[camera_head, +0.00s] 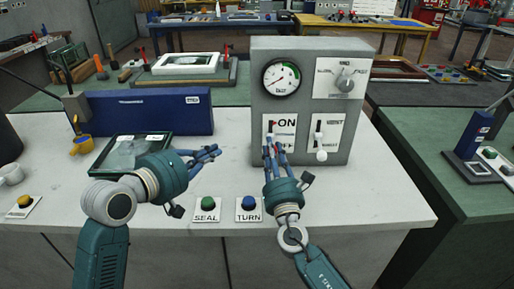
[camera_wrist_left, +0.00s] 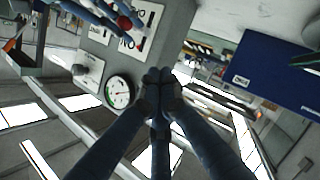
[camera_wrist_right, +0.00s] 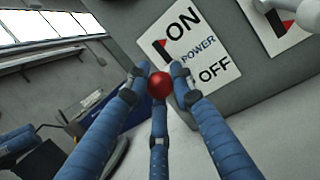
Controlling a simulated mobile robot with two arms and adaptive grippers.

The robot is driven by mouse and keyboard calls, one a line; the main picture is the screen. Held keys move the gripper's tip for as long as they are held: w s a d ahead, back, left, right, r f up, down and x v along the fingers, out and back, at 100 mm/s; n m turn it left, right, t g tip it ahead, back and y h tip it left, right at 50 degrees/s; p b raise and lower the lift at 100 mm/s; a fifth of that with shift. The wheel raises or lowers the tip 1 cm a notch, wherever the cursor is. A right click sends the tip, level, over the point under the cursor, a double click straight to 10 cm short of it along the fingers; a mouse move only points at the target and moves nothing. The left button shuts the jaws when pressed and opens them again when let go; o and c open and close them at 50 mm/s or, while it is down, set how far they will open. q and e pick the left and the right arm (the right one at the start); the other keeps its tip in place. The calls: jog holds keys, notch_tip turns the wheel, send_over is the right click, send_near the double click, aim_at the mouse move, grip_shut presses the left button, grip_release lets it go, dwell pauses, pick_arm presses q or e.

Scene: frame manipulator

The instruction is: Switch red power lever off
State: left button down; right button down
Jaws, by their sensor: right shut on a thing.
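The red power lever has a round red knob, seen in the right wrist view (camera_wrist_right: 160,85), in front of a white ON/POWER/OFF plate (camera_wrist_right: 190,50). That plate is on the lower left of the grey control box (camera_head: 307,54). My right gripper (camera_head: 275,148) is shut on the red knob, with its fingers around it. The fingers hide most of the lever in the head view, so I cannot tell its exact position. My left gripper (camera_head: 214,152) is left of the box, empty, with its fingertips together in the left wrist view (camera_wrist_left: 160,85).
A white-knobbed lever (camera_head: 321,155) sits just right of my right gripper. A gauge (camera_head: 281,77) and a rotary knob (camera_head: 345,80) are above. The SEAL button (camera_head: 207,204) and TURN button (camera_head: 248,204) lie in front. A blue panel (camera_head: 150,112) stands behind at left.

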jog(key=shift+f, duration=0.15)
pick_arm(q)
jog(key=w+d+f, duration=0.2)
jog(key=w+d, duration=0.1)
jog(key=d, duration=0.2)
jog(key=w+d+f+h, duration=0.1)
jog(key=w+d+f, duration=0.1)
jog(key=w+d, duration=0.2)
jog(key=d, duration=0.2)
jog(key=shift+d+g, duration=0.3)
jog(key=shift+d+f, duration=0.25)
jog(key=shift+f, duration=0.3)
pick_arm(e)
jog(key=shift+a, duration=0.2)
